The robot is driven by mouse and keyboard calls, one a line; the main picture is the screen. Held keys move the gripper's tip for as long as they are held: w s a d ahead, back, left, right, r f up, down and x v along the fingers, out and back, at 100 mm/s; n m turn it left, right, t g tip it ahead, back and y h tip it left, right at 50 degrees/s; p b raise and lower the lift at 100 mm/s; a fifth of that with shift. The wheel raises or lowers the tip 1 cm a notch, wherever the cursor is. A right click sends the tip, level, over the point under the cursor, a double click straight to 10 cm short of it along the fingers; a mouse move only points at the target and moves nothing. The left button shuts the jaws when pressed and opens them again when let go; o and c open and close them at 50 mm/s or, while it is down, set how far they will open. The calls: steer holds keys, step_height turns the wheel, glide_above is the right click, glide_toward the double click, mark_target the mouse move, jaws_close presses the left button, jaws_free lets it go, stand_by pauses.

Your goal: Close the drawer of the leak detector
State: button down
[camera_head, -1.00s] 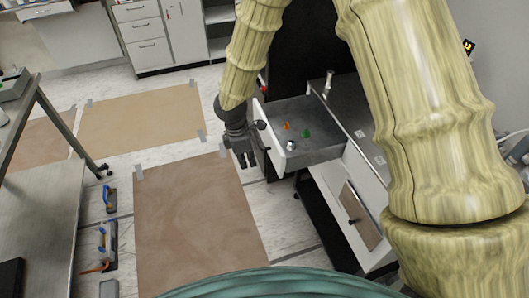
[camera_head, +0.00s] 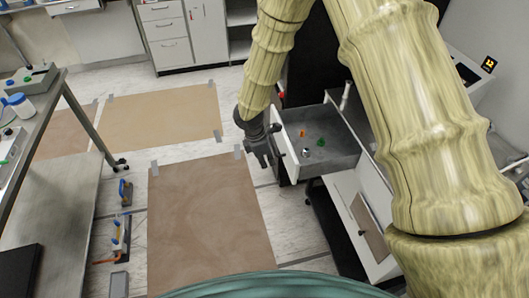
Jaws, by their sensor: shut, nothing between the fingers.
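The drawer (camera_head: 337,157) of the leak detector (camera_head: 368,215) is pulled out to the left, its grey inside showing. An orange piece (camera_head: 302,133), a green piece (camera_head: 320,142) and a small whitish piece (camera_head: 306,153) lie in it. The drawer's white front panel (camera_head: 286,150) faces left. My gripper (camera_head: 272,160) is shut and empty, pointing down just left of the front panel. I cannot tell whether it touches the panel. My arm hides much of the leak detector's top and right side.
Brown mats (camera_head: 205,222) are taped on the floor at left. A metal bench (camera_head: 62,200) stands at the far left, with blue-handled tools (camera_head: 125,192) on the floor beside it. White cabinets (camera_head: 165,35) stand at the back.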

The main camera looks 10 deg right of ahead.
steer(key=shift+w+d+f+p, duration=0.1)
steer(key=shift+d+f+p, duration=0.25)
steer(key=shift+d, duration=0.4)
steer(key=shift+s+d+f+p, duration=0.1)
steer(key=shift+d+f+p, duration=0.2)
steer(key=shift+d, duration=0.4)
steer(key=shift+w+d+f+p, duration=0.1)
steer(key=shift+d+f+p, duration=0.1)
steer(key=shift+d+p, duration=0.4)
steer(key=shift+d, duration=0.15)
steer(key=shift+d, duration=0.1)
steer(key=d, duration=0.8)
steer(key=d+p, duration=0.1)
steer(key=d, duration=1.4)
steer(key=shift+w+d+p, duration=0.3)
steer(key=shift+w+p, duration=0.1)
steer(key=shift+d+r, duration=0.1)
